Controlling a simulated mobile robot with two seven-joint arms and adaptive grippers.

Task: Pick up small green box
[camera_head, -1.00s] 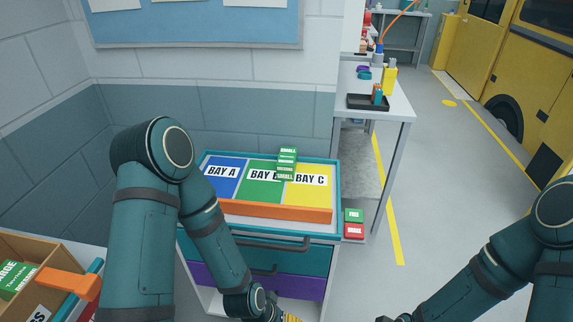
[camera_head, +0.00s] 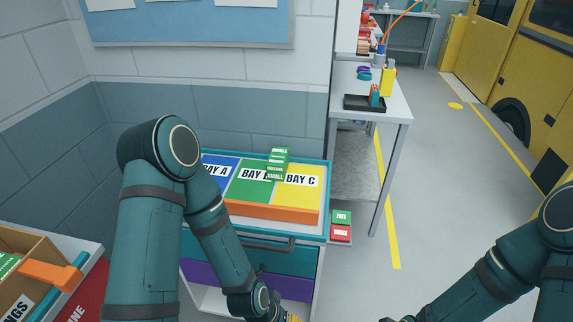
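A small green box (camera_head: 278,163) with white lettering stands on the tool cart's top, across the border between the green BAY B panel (camera_head: 252,193) and the yellow BAY C panel (camera_head: 297,198). I cannot tell whether it is one box or two stacked. My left arm hangs in front of the cart, and only a sliver of my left gripper (camera_head: 291,318) shows at the bottom edge, below and apart from the box. My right arm is at the lower right, with its gripper cut off by the bottom edge. Neither gripper's fingers can be made out.
An orange bar (camera_head: 270,213) edges the cart's front. Another green box (camera_head: 341,217) and a red box (camera_head: 340,233) sit low to its right. A grey bench (camera_head: 402,107) stands behind right. A cardboard bin (camera_head: 36,252) is at left. Floor at right is clear.

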